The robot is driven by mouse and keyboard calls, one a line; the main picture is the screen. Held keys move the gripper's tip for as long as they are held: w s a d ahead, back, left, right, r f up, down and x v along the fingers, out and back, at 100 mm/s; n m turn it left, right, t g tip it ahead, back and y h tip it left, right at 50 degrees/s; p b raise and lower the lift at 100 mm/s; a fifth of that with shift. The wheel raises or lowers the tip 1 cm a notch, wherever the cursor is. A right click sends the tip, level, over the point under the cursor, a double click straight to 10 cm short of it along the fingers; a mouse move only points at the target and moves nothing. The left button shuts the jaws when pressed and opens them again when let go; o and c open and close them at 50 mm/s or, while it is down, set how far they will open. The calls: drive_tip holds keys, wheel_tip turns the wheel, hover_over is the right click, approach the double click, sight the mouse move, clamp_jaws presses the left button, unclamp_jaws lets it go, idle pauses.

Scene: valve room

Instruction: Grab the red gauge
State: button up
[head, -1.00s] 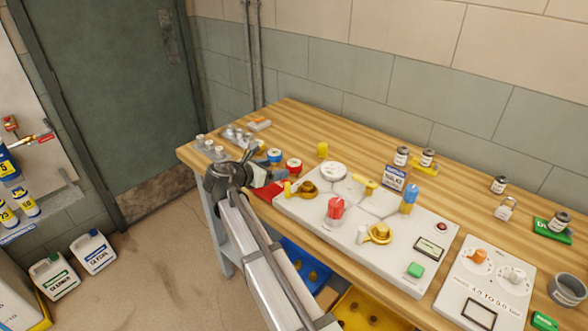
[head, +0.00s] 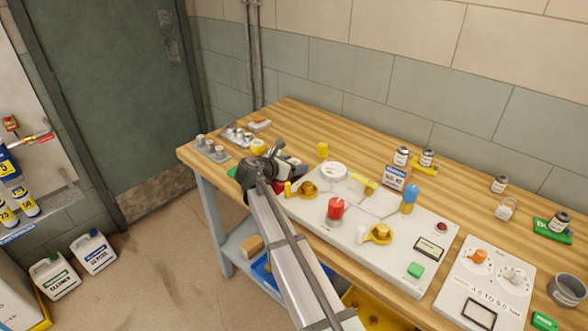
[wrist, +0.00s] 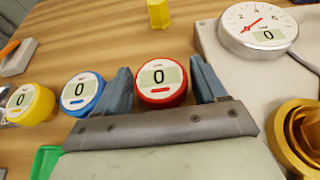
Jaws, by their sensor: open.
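The red gauge (wrist: 161,82) is a round red-rimmed dial with a white face and a "0" display. In the wrist view it lies between the two fingers of my gripper (wrist: 164,85), which is open with a finger on each side. I cannot tell whether either finger touches it. In the head view my gripper (head: 292,172) is over the back left of the bench, and my arm and gripper hide most of the red gauge.
A blue gauge (wrist: 84,94) is just left of my left finger, with a yellow gauge (wrist: 30,103) beyond it. A white dial (wrist: 257,28) on the panel (head: 330,222) stands at right. A yellow block (wrist: 159,14) is behind. A gold knob (wrist: 298,135) is near right.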

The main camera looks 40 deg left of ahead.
drive_tip(key=shift+w+f, duration=0.1)
drive_tip(key=shift+w, duration=0.15)
drive_tip(key=c, duration=0.9)
